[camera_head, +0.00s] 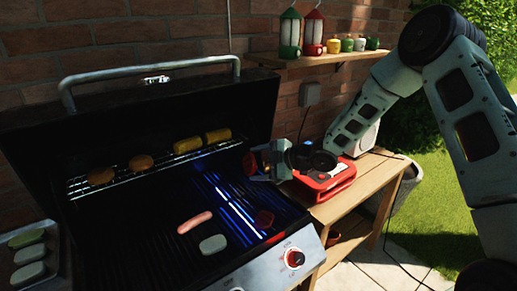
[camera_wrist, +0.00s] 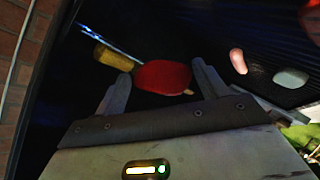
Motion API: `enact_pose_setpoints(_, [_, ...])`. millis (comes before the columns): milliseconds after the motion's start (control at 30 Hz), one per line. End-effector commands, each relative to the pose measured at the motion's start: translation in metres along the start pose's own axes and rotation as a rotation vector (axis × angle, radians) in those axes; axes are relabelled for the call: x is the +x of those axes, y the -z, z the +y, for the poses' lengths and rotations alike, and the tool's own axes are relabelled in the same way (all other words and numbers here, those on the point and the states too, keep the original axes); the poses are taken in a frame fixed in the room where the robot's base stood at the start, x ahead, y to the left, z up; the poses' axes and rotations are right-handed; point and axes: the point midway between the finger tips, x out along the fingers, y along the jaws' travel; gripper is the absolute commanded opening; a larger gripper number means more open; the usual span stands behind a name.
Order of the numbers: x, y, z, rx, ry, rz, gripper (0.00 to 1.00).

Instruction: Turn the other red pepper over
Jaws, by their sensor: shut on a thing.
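A red pepper piece (camera_wrist: 162,76) is between the two fingers of my gripper (camera_wrist: 160,84) in the wrist view, with its flat red face showing. My gripper is shut on it. In the head view my gripper (camera_head: 258,166) is above the right rear part of the grill, and the held piece cannot be made out there. Another dark red pepper piece (camera_head: 264,218) lies on the grate at the right front, near the blue-lit bars. A red piece also shows at the top right corner of the wrist view (camera_wrist: 312,22).
A sausage (camera_head: 194,222) and a pale green slice (camera_head: 213,244) lie on the front grate. The raised rack (camera_head: 130,173) holds corn (camera_head: 188,145) and round browned pieces (camera_head: 141,162). A red case (camera_head: 322,184) stands on the wooden side table, close to my gripper. The open lid rises behind.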

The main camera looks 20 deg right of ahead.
Motion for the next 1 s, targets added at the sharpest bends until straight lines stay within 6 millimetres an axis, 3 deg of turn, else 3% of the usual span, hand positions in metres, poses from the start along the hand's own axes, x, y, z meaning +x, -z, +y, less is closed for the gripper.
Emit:
enact_pose_setpoints(667, [0.007, -0.011, -0.018, 0.839, -0.002, 0.002, 0.5])
enact_pose_setpoints(1000, [0.025, -0.038, -0.048, 0.837, 0.0, 0.001, 0.5])
